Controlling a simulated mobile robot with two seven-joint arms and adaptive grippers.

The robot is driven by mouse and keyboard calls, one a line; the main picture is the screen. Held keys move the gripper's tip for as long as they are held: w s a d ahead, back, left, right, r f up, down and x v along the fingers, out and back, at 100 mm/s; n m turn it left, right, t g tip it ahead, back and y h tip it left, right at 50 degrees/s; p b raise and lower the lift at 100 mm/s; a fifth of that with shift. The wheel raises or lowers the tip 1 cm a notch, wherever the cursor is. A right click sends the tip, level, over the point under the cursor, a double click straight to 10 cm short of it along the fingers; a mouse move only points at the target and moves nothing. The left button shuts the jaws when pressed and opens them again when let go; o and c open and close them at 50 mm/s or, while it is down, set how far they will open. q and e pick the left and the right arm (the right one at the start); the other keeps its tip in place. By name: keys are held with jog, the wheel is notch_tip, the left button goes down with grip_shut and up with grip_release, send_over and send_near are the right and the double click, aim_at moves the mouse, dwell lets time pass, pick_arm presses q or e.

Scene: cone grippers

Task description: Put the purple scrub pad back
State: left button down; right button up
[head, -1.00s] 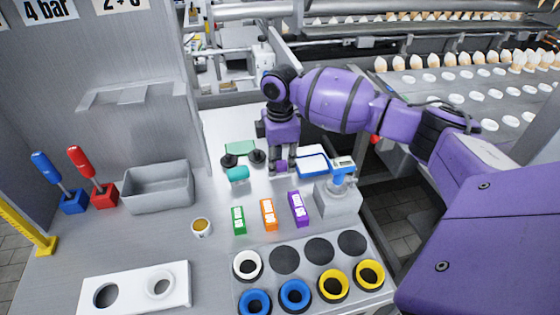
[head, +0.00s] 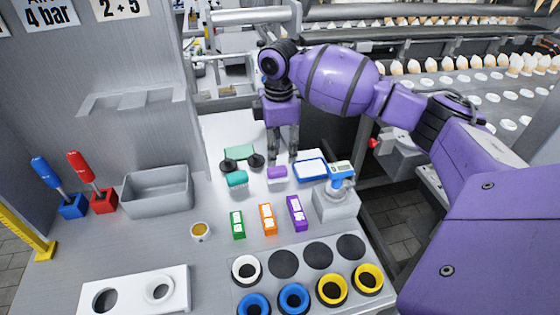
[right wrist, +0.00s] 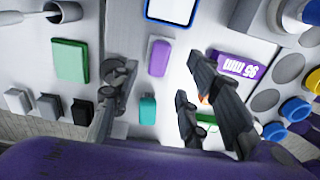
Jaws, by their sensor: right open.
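The purple scrub pad (head: 278,172) lies on the grey worktop, to the right of the teal pad (head: 236,178) and left of the blue-rimmed tray (head: 311,170). In the right wrist view the purple pad (right wrist: 160,58) lies flat on a pale surface, with the teal pad (right wrist: 148,108) beside it. My right gripper (head: 282,157) is open and empty, pointing down just above and behind the purple pad in the head view. Its fingers stand apart from the pad. My left gripper is not in view.
Green (head: 237,224), orange (head: 268,219) and purple (head: 297,213) labelled blocks stand in front. A scale-like device (head: 337,190) stands to the right.

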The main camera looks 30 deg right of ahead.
aim_at(279, 168)
notch_tip(279, 168, up, 5)
jog(key=shift+r, duration=0.15)
dwell(0.6)
